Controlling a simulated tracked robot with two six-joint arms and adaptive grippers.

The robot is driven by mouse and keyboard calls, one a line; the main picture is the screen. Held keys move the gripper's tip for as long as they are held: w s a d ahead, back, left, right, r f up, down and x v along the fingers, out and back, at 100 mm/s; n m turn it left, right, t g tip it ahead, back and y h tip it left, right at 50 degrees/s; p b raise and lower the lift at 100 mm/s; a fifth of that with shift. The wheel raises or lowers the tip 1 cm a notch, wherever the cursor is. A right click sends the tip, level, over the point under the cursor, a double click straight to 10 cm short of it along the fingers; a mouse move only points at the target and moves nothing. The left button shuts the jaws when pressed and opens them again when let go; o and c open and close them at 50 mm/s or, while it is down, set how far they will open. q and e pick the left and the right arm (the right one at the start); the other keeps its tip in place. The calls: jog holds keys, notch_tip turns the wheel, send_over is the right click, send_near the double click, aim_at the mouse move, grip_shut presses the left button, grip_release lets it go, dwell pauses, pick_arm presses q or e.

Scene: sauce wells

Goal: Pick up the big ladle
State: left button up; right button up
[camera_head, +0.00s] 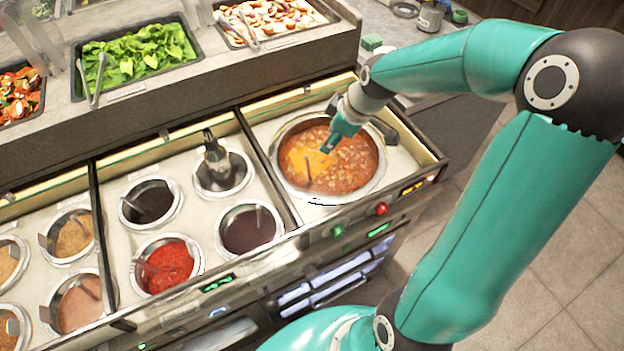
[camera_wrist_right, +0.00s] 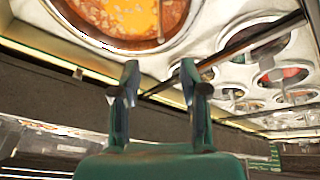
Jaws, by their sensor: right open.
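A large round pot (camera_head: 372,181) of orange-brown soup sits in the right end of the counter. A thin ladle handle (camera_head: 307,168) stands in the soup, its bowl hidden below the surface; it also shows at the top of the right wrist view (camera_wrist_right: 160,20). My right gripper (camera_head: 333,143) is over the pot's back side in the head view. In the right wrist view my right gripper (camera_wrist_right: 158,85) has its two fingers apart with nothing held between them. The ladle handle is beyond the fingertips, apart from them. My left gripper is not in view.
Smaller sauce wells with a red sauce (camera_head: 167,268) and a dark sauce (camera_head: 250,228) lie left of the pot behind a divider. A dark upright object (camera_head: 215,158) stands in one well. A raised shelf with a lettuce tray (camera_head: 135,58) is behind.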

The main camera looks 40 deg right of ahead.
jog(key=p, duration=0.2)
send_over(307, 168)
jog(key=s, duration=0.2)
notch_tip(307, 168, down, 11)
jog(key=x, duration=0.3)
jog(key=b+x, duration=0.1)
jog(key=shift+w+d+f, duration=0.2)
jog(key=shift+w+d, duration=0.05)
jog(key=shift+w, duration=0.25)
jog(key=shift+c, duration=0.2)
grip_shut()
jog(key=shift+r, duration=0.1)
